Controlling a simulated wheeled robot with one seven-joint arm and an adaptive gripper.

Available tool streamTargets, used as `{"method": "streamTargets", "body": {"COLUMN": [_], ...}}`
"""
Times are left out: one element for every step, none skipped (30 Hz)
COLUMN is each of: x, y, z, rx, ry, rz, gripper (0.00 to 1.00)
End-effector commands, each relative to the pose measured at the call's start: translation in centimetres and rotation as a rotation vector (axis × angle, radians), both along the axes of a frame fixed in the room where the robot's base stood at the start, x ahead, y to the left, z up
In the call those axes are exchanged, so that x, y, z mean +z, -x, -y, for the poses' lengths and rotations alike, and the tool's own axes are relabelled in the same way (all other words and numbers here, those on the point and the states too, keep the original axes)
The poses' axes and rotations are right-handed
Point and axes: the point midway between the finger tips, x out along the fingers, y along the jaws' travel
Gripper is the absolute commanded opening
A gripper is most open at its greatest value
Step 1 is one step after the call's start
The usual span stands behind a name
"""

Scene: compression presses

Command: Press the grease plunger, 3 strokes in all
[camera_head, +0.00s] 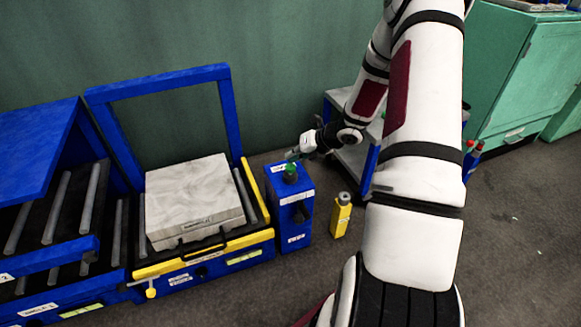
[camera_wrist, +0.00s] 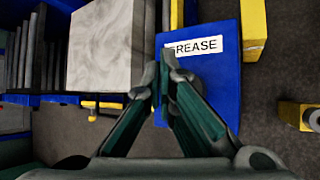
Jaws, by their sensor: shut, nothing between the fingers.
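The blue grease box (camera_head: 289,215) stands on the floor with a green plunger knob (camera_head: 290,173) on its top. In the wrist view the blue box (camera_wrist: 218,85) bears a white label (camera_wrist: 202,47) that reads GREASE, partly covered at its left end. My gripper (camera_head: 292,155) is shut and empty, with its tips right at or just above the green knob. In the wrist view the closed fingertips (camera_wrist: 165,62) lie over the box's left part. The knob cannot be made out there, and I cannot tell whether the tips touch it.
Left of the box is a blue roller conveyor with a yellow-edged press bed (camera_head: 205,255) and a pale stone-like block (camera_head: 193,200). A yellow bottle (camera_head: 341,215) stands on the floor to the right. A blue-framed cart (camera_head: 352,155) stands behind my arm.

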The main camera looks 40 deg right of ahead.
Motion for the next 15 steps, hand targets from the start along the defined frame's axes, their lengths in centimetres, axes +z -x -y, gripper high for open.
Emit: {"method": "streamTargets", "body": {"x": [-0.17, -0.27, -0.41, -0.52, -0.62, -0.74, -0.80, -0.82, -0.83, -0.82, -0.79, -0.77, -0.76, -0.75, -0.75], "y": [0.00, 0.00, 0.01, 0.01, 0.02, 0.03, 0.03, 0.02, 0.02, 0.02, 0.02, 0.01, 0.00, 0.01, 0.01], "z": [0.00, 0.00, 0.00, 0.00, 0.02, 0.02, 0.02, 0.03, 0.03, 0.04, 0.03, 0.03, 0.03, 0.03, 0.02], "rx": [0.000, 0.001, 0.001, 0.001, 0.000, 0.000, -0.001, -0.001, -0.001, -0.001, -0.001, -0.001, 0.000, 0.000, 0.000], "ry": [0.000, 0.001, 0.001, 0.001, 0.001, 0.001, 0.001, 0.001, 0.001, 0.001, 0.001, 0.001, 0.000, 0.000, 0.000], "rz": [0.000, 0.000, 0.000, 0.000, 0.000, 0.000, -0.001, -0.001, -0.001, -0.001, -0.001, -0.001, 0.000, 0.000, 0.000], "gripper": [0.00, 0.00, 0.00, 0.00, 0.00, 0.00, 0.00, 0.00, 0.00, 0.00, 0.00, 0.00, 0.00, 0.00, 0.00]}}
